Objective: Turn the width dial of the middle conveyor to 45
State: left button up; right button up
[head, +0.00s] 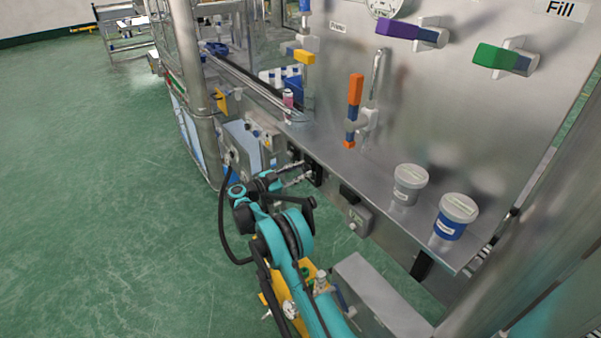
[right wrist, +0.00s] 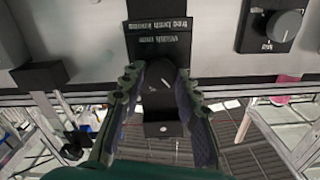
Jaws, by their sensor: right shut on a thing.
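The width dial (right wrist: 158,76) is a dark round knob with a light pointer mark, on a black housing with a lettered plate (right wrist: 158,32) in the right wrist view. My right gripper (right wrist: 160,105) has one finger on each side of this dial and is shut on it. The dial's number scale is too small to read. In the head view my right gripper (head: 301,174) reaches the front face below the conveyor edge, and the dial is mostly hidden there. My left gripper is not in view.
A second dial (right wrist: 284,25) sits at the upper right of the right wrist view. A grey button box (head: 358,217) is on the front face. Green floor is open at left.

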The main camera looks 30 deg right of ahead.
jog(key=m, duration=0.5)
jog(key=shift+m+b, duration=0.3)
jog(key=shift+b, duration=0.1)
jog(key=m, duration=0.5)
jog(key=shift+m, duration=0.3)
jog(key=o, duration=1.2)
jog(key=shift+d+f, duration=0.1)
jog(key=shift+c, duration=0.2)
jog(key=s+a, duration=0.1)
jog(key=a, duration=1.1)
